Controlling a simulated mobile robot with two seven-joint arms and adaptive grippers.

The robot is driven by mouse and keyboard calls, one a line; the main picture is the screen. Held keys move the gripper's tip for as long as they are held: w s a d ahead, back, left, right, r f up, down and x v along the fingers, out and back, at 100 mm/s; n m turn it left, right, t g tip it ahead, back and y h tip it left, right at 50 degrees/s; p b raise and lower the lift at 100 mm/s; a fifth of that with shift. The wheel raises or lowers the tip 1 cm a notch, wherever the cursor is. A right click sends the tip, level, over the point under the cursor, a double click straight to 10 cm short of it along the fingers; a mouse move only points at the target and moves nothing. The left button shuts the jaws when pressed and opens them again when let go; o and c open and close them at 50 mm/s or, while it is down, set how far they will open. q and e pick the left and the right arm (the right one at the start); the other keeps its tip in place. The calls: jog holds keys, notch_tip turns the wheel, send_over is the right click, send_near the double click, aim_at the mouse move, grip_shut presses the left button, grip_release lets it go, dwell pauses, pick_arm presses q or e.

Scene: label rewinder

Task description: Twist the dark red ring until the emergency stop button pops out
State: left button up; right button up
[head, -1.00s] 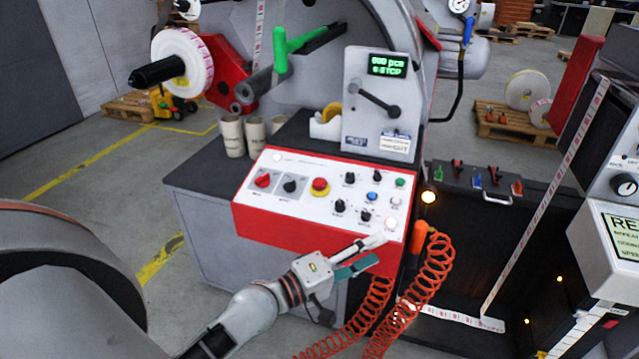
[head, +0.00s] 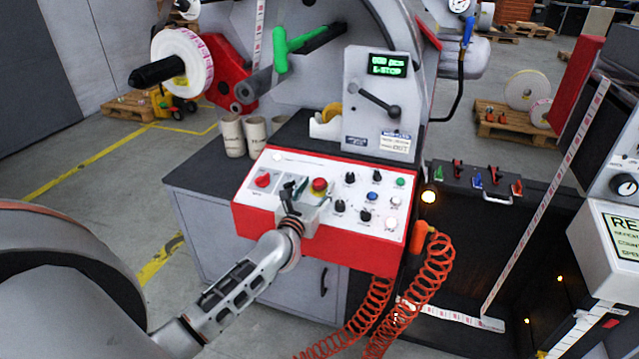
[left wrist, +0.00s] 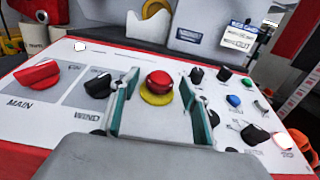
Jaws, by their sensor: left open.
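The emergency stop button (head: 319,184) is a red mushroom head on the sloped white control panel (head: 281,160). In the left wrist view the button (left wrist: 159,82) sits on a yellow base (left wrist: 157,98). I cannot make out a separate dark red ring around it. My left gripper (head: 309,194) is over the panel at the button. In the left wrist view its teal-padded fingers (left wrist: 159,100) are apart, one on each side of the button, with nothing visibly held. Whether they touch it I cannot tell. The display (head: 388,66) shows green text including "STOP". My right gripper is not in view.
A red MAIN knob (left wrist: 36,76) and a black WIND knob (left wrist: 97,86) lie left of the button. Several small knobs and coloured buttons lie to its right. A coiled orange hose (head: 432,262) hangs off the panel's right end.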

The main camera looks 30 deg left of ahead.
pick_arm(q)
jog(key=shift+x, duration=1.2)
jog(key=c, duration=1.1)
